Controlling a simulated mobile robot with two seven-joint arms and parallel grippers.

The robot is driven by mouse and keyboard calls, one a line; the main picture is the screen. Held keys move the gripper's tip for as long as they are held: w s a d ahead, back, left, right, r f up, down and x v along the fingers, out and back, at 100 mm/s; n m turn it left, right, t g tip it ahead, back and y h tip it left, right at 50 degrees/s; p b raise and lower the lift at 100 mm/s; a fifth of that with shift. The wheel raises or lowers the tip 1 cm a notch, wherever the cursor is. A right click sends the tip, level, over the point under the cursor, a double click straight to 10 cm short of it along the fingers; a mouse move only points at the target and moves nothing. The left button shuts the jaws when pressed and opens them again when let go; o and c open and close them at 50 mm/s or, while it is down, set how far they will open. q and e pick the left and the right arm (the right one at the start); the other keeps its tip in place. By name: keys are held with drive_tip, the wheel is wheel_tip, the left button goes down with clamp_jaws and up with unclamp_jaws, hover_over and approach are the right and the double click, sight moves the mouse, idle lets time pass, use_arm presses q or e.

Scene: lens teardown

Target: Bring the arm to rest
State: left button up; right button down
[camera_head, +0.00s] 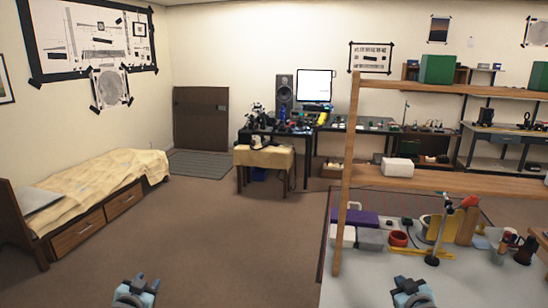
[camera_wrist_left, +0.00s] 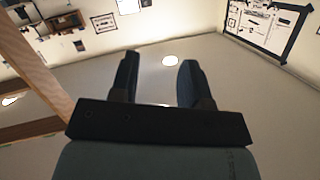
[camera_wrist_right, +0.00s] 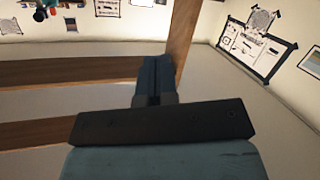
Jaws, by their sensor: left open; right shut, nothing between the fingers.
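My left gripper (camera_head: 135,292) is at the bottom of the head view, left of centre, over bare floor. In the left wrist view its two dark fingers (camera_wrist_left: 158,82) stand apart with nothing between them. My right gripper (camera_head: 413,292) is at the bottom of the head view, right of centre, in front of the grey work surface. In the right wrist view its fingers (camera_wrist_right: 155,78) are together and hold nothing. The tips of both grippers are hard to make out in the head view.
A wooden frame (camera_head: 345,190) rises near my right gripper, with a grey work surface (camera_head: 345,290) behind holding a purple box (camera_head: 362,217), a red ring (camera_head: 398,239) and several tools. A bed (camera_head: 95,190) stands at the left. The middle brown floor (camera_head: 230,240) is clear.

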use_arm(q)
drive_tip(key=s+d+f+g+h, duration=0.1)
drive_tip(key=s+d+f, duration=0.4)
drive_tip(key=s, duration=0.7)
drive_tip(key=s+d+f+g+h, duration=0.1)
drive_tip(key=s+d+f, duration=0.4)
drive_tip(key=s, duration=0.8)
drive_tip(key=s+d+f+g+h, duration=0.1)
drive_tip(key=s+d+f, duration=0.4)
drive_tip(key=s, duration=0.8)
drive_tip(key=shift+d+n+g, duration=0.4)
drive_tip(key=shift+d+g, duration=0.05)
drive_tip(key=shift+g, duration=0.25)
use_arm(e)
drive_tip(key=s+a+f+g+y, duration=0.1)
drive_tip(key=s+a+f, duration=0.4)
drive_tip(key=s, duration=0.7)
drive_tip(key=s+a+f+g+y, duration=0.1)
drive_tip(key=s+a+f, duration=0.4)
drive_tip(key=s, duration=0.8)
drive_tip(key=s+a+f+m+g+y, duration=0.1)
drive_tip(key=s+a+f, duration=0.4)
drive_tip(key=s, duration=0.8)
drive_tip(key=shift+a+g, duration=0.45)
drive_tip(key=shift+g, duration=0.35)
use_arm(q)
drive_tip(key=shift+f, duration=0.1)
use_arm(e)
drive_tip(key=shift+f, duration=0.1)
